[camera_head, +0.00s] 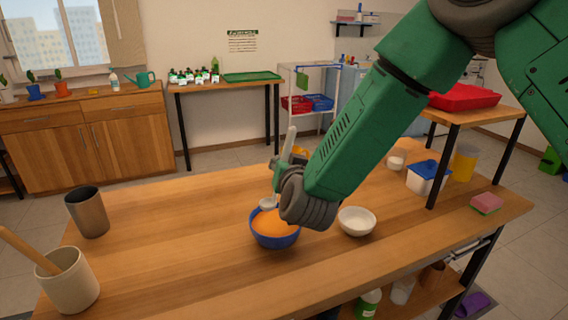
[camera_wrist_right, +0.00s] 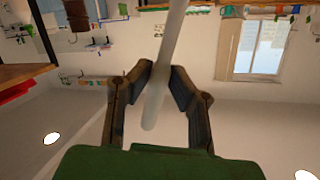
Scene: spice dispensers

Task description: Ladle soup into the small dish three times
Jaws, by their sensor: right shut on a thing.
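A blue bowl (camera_head: 275,239) of orange soup (camera_head: 272,224) stands on the wooden table. A small white dish (camera_head: 356,222) stands just to its right, and its inside looks empty. My right gripper (camera_head: 283,172) is shut on the pale handle of a ladle (camera_head: 291,141), above the blue bowl. The handle (camera_wrist_right: 163,75) also shows between the fingers in the right wrist view. The ladle's head (camera_head: 267,204) is low at the bowl's back rim, partly hidden by my wrist; I cannot tell whether it holds soup. My left gripper is not in view.
A metal cup (camera_head: 87,212) and a beige crock (camera_head: 68,281) with a wooden tool stand on the left. On the right are a blue-lidded container (camera_head: 427,177), a yellow cup (camera_head: 464,163) and a pink-green sponge (camera_head: 486,203) near a raised shelf. The table's front middle is clear.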

